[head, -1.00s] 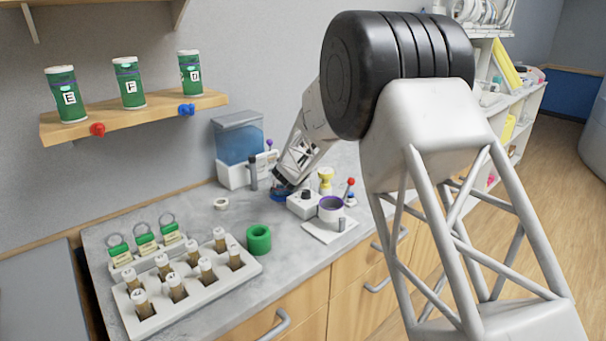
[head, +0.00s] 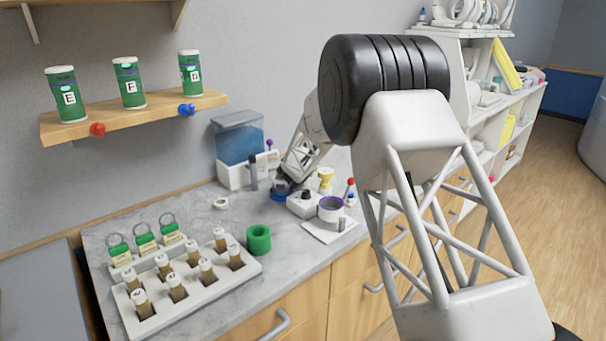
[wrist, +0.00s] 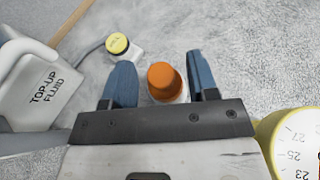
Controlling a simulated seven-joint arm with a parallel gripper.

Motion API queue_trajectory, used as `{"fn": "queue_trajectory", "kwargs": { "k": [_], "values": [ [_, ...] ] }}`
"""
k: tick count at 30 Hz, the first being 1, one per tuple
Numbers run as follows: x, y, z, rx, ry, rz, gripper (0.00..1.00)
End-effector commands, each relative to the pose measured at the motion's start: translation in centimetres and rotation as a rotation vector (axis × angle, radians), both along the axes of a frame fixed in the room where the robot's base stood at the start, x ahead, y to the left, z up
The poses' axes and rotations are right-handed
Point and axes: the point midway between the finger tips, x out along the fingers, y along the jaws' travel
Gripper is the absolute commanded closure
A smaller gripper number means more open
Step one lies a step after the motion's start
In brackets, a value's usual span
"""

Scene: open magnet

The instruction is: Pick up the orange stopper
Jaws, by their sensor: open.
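In the wrist view the orange stopper (wrist: 165,80) sits on top of a white vessel, only partly seen below it. My gripper (wrist: 163,82) is open, with one blue finger on each side of the stopper. The stopper lies between the fingers, with a gap on both sides, and nothing is held. In the head view my gripper (head: 283,187) is low over the grey counter, beside the blue-tinted tank. The stopper cannot be made out there.
A container marked "TOP-UP FLUID" (wrist: 40,88) is at the wrist view's left, with a small yellow-capped item (wrist: 118,45) near it. A yellow object with a number scale (wrist: 292,145) is at lower right. In the head view, a rack of vials (head: 185,285) and a green ring (head: 258,240) stand nearer.

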Motion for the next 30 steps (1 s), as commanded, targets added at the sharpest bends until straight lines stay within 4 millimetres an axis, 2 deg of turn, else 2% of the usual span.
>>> {"fn": "queue_trajectory", "kwargs": {
  "k": [12, 22, 30],
  "values": [
    [-0.01, 0.01, 0.02, 0.000, 0.000, 0.000, 0.46],
    [-0.02, 0.01, 0.01, 0.000, 0.000, 0.000, 0.97],
    [-0.01, 0.01, 0.08, 0.000, 0.000, 0.000, 0.99]
  ]
}}
